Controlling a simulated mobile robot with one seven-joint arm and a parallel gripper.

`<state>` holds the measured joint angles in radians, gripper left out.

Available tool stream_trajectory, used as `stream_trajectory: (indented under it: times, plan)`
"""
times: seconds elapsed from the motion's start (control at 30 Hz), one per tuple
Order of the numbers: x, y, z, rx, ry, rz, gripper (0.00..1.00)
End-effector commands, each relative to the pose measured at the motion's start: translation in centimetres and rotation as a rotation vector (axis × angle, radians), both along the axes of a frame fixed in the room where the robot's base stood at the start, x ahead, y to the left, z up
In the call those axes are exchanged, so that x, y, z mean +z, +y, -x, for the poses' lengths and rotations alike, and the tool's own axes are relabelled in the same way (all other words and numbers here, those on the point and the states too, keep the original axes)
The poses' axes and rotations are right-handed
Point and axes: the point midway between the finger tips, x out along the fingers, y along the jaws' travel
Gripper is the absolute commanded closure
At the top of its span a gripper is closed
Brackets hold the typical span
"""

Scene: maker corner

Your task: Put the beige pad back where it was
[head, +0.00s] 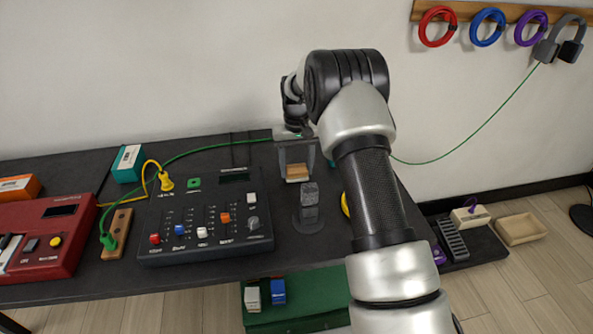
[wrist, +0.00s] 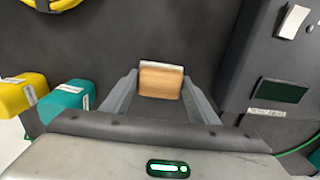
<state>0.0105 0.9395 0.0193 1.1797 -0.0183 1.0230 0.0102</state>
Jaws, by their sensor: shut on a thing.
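The beige pad (head: 297,173) is a small tan block with a pale top edge. It sits between the two fingers of my gripper (head: 297,165), which points down over the dark table behind the grey stand. In the wrist view the pad (wrist: 160,82) is at the tips of the fingers of my gripper (wrist: 160,92), which is shut on it. I cannot tell whether the pad touches the table top.
The dark mixer box (head: 205,222) stands left of my gripper, and it also shows in the wrist view (wrist: 280,85). The grey stand (head: 309,207) is close in front. Yellow (wrist: 24,92) and teal (wrist: 67,100) boxes lie left in the wrist view. A green cable (head: 215,150) runs behind.

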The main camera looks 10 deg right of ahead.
Motion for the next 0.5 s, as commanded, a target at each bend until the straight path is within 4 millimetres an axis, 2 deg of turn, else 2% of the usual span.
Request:
stream_trajectory:
  times: [0.03,0.37,0.4,0.5]
  plan:
    - [-0.54,0.0,0.01,0.0,0.001,0.0,0.7]
    - [-0.76,-0.01,-0.02,0.0,-0.001,0.0,0.7]
    - [-0.74,-0.01,-0.03,0.0,-0.001,0.0,0.43]
    - [-0.7,-0.01,-0.03,0.0,-0.001,0.0,0.27]
